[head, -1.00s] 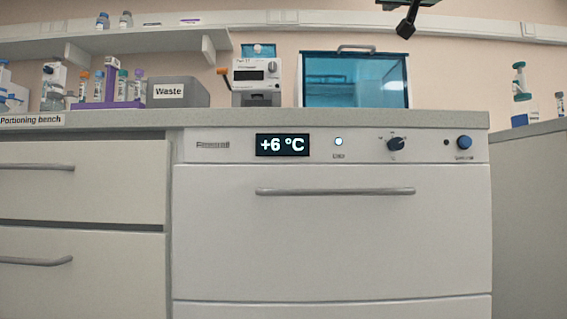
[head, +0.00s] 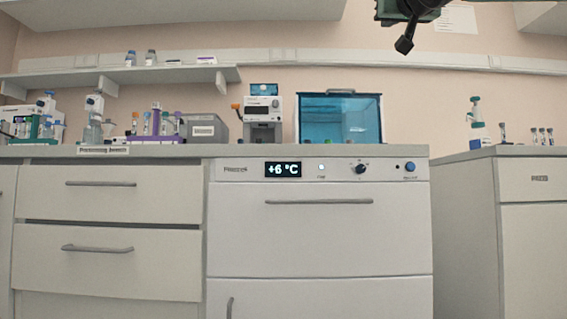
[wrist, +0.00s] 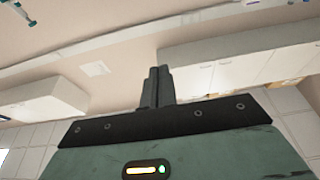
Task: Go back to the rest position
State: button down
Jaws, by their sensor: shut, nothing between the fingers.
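My gripper (head: 404,46) hangs at the top of the head view, right of centre, dark and well above the bench. In the wrist view, its two dark fingers (wrist: 157,72) stand together with no gap to see and nothing between them. Around the fingertips in the wrist view are only wall, ceiling and cabinets in the distance. The gripper touches nothing.
A white cooling unit (head: 320,235) showing +6 °C stands ahead under the worktop. A wall shelf (head: 120,75) is left; another bench (head: 500,152) is right.

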jog(key=w+a+f+n+g+y+p, duration=0.1)
jog(key=w+a+f+g+p, duration=0.2)
jog(key=f, duration=0.5)
jog(key=w+a+f+n+g+y+p, duration=0.1)
jog(key=a+f+g+y+p, duration=0.15)
jog(key=a+f+p, duration=0.4)
jog(key=s+a+f+n+g+p, duration=0.1)
jog(key=s+a+f+g+p, duration=0.2)
jog(key=f, duration=0.5)
jog(key=s+a+f+n+g+p, duration=0.1)
jog(key=s+f+g, duration=0.3)
jog(key=f, duration=0.4)
jog(key=s+a+f+n+g+p, duration=0.15)
jog(key=s+f+g+p, duration=0.35)
jog(key=s+f, duration=0.8)
jog(key=s+d+f+n+g+h+p, duration=0.1)
jog(key=s+d+f+g+h+p, duration=0.15)
jog(key=s, duration=0.65)
jog(key=s+d+f+n+g+h+p, duration=0.1)
jog(key=s+d+f+g+p, duration=0.2)
jog(key=s, duration=0.6)
notch_tip(320, 180, up, 37)
jog(key=t+p, duration=0.1)
jog(key=p, duration=3.6)
jog(key=shift+w+d+r+y, duration=0.15)
jog(key=shift+w+d+y, duration=0.05)
jog(key=shift+d+y, duration=0.15)
